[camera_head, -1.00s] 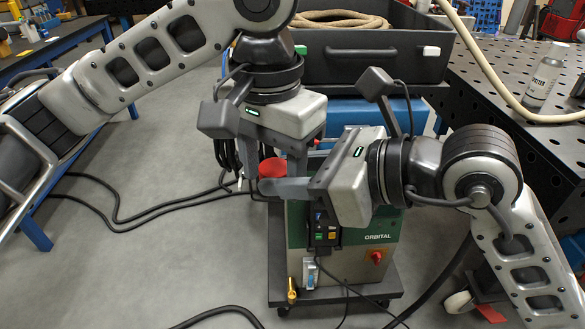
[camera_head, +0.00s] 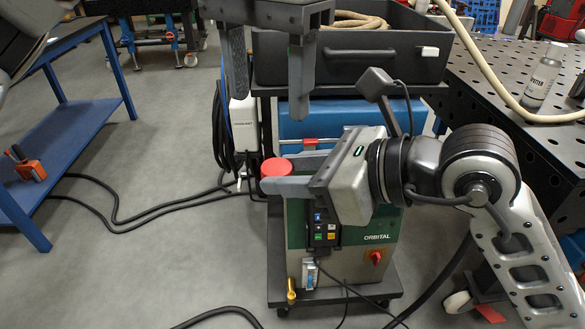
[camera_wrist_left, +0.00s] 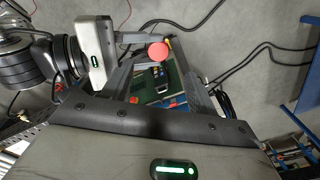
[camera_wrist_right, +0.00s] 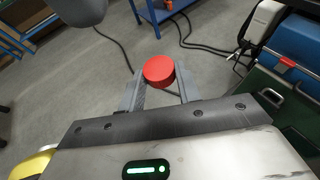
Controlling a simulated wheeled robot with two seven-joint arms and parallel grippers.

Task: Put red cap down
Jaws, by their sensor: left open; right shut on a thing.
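The red cap (camera_head: 278,168) is a round disc between the fingertips of my right gripper (camera_head: 285,178), which is shut on it above the left edge of the green ORBITAL machine (camera_head: 374,227). The cap also shows in the right wrist view (camera_wrist_right: 159,70), at the end of the fingers, and in the left wrist view (camera_wrist_left: 158,51). My left gripper (camera_head: 268,75) is open and empty, higher up in front of the dark bin, with its fingers pointing down. It is apart from the cap.
A dark bin (camera_head: 380,55) with coiled hose stands behind. A black perforated table (camera_head: 500,70) with a spray bottle (camera_head: 543,76) is at the right. A blue workbench (camera_head: 90,125) with an orange tool is at the left. Cables lie on the otherwise clear grey floor.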

